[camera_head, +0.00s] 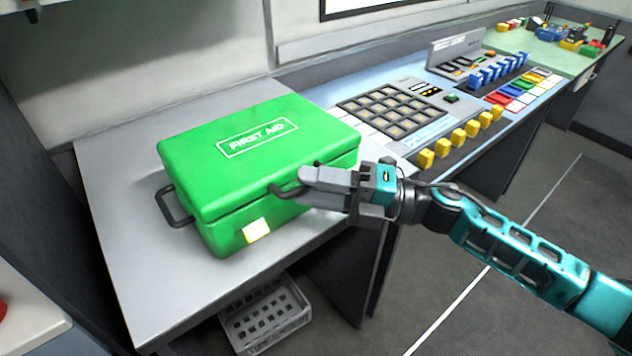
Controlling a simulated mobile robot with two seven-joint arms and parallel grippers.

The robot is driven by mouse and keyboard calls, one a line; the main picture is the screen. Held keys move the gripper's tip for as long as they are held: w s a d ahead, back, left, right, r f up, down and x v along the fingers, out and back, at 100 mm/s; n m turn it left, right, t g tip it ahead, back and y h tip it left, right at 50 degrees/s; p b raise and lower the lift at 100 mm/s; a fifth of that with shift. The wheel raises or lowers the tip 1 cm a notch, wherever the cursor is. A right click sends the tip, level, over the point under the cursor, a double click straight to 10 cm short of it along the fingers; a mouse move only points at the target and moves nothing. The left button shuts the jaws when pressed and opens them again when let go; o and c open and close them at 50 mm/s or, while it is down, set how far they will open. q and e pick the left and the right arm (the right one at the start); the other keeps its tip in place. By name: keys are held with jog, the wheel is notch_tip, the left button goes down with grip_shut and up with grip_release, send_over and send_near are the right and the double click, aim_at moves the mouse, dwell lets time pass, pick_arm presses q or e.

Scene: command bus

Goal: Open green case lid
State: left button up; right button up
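The green case (200,165), with "FIRST AID" in white on its lid (290,108), sits on the grey counter. The lid is closed. My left gripper is not in view.
The grey counter (120,230) has free room left of the case. Right of it is a control panel (400,97) with a dark keypad, yellow blocks and coloured keys. A white basket (265,325) stands below. A green table (535,50) with small items is at the back right.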

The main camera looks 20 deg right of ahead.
grip_shut()
dwell(0.4)
